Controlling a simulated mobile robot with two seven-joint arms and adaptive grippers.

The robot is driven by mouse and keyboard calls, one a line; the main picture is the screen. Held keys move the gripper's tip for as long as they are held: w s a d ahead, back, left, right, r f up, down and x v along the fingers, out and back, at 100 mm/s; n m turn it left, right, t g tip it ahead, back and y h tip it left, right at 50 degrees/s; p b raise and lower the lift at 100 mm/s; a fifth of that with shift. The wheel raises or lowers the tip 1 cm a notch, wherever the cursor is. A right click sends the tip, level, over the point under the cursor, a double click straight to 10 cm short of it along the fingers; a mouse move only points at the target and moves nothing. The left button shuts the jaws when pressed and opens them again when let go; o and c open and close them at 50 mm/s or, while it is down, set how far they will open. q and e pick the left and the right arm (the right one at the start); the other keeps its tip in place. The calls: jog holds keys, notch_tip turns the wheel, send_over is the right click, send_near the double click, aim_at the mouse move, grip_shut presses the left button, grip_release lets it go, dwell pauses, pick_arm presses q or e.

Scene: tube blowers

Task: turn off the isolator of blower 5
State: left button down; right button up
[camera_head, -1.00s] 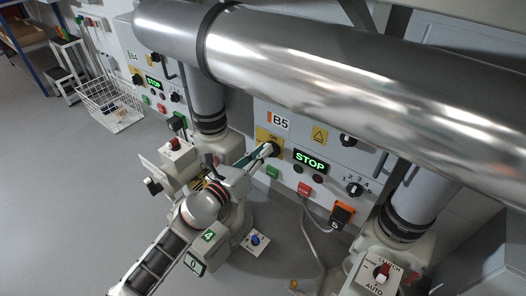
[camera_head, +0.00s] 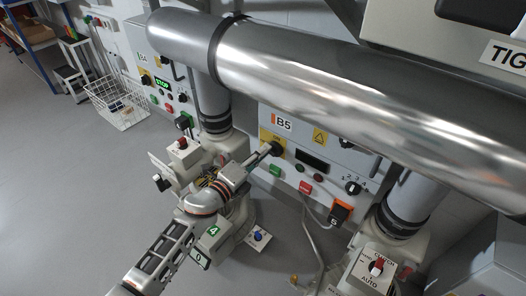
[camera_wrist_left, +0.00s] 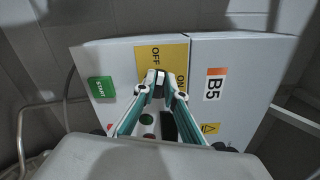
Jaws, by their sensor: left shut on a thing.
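The blower 5 panel carries a B5 label (camera_head: 282,123), which also shows in the wrist view (camera_wrist_left: 215,84). Below the label is the isolator's yellow plate (camera_head: 264,135). In the wrist view the plate (camera_wrist_left: 168,52) reads OFF and ON. The black isolator knob (camera_head: 278,148) sits on this plate. My left gripper (camera_head: 268,149) is shut on the knob; its fingertips (camera_wrist_left: 156,82) largely hide it in the wrist view. The knob's exact pointing is hard to tell. The panel's display (camera_head: 313,160) is dark. My right gripper is not in view.
A green button (camera_head: 275,170) and a red button (camera_head: 305,187) sit below the display. A large metal pipe (camera_head: 310,65) runs above the panel.

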pick_arm(q)
jog(key=n, duration=0.2)
jog(key=shift+f+n+p, duration=0.3)
jog(key=shift+n+p, duration=0.05)
jog(key=shift+n, duration=0.05)
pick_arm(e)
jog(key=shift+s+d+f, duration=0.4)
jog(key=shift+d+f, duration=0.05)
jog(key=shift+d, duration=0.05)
pick_arm(q)
jog(key=shift+s, duration=0.1)
jog(key=shift+f, duration=0.1)
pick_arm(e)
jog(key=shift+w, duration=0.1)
pick_arm(q)
jog(key=c, duration=2.1)
grip_release()
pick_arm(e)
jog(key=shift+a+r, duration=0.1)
pick_arm(q)
jog(key=v, duration=1.2)
